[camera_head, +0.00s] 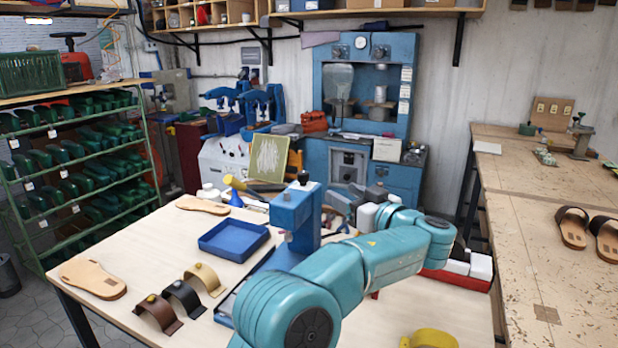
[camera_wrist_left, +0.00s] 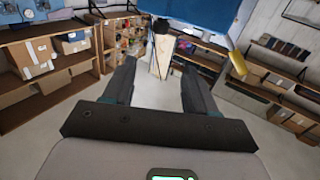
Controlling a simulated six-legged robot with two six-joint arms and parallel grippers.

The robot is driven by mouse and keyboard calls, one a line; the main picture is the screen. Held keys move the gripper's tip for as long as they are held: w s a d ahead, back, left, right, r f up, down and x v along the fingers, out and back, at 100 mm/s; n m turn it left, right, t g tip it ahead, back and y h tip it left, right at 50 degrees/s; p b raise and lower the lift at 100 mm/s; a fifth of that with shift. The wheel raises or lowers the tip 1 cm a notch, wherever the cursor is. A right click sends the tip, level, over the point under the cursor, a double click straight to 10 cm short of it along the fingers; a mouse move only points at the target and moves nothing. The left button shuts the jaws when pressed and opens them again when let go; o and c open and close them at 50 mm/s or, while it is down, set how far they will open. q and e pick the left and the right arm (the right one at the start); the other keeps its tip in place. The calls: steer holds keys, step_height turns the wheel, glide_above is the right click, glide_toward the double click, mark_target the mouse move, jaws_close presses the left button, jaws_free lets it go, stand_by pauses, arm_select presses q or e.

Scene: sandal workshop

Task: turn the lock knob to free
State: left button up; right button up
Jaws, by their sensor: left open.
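A blue press (camera_head: 290,218) stands on the light worktable. A black knob (camera_head: 303,177) sits on its top, and a yellow-handled lever (camera_head: 235,184) reaches out to its left. My left gripper (camera_head: 350,198) is just right of the press, partly hidden by my teal arm. In the left wrist view its two dark fingers (camera_wrist_left: 158,82) are apart with nothing between them. Beyond the fingertips is a dark knob-like part (camera_wrist_left: 162,28) below the blue press body (camera_wrist_left: 195,12). I cannot tell which knob is the lock knob. My right gripper is not seen.
A blue tray (camera_head: 234,239), sandal soles (camera_head: 92,279) and curved straps (camera_head: 184,298) lie on the worktable's left side. A red crate (camera_head: 457,279) with white blocks is at the right. A yellow strap (camera_head: 432,338) lies at the front. The bench (camera_head: 510,215) holds sandals.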

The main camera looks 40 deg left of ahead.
mark_target(304, 173)
arm_select(q)
steer(key=p+x, duration=0.6)
steer(key=x, duration=1)
steer(key=shift+w+a+f, duration=0.1)
steer(key=shift+a+f, duration=0.1)
steer(key=shift+a, duration=0.1)
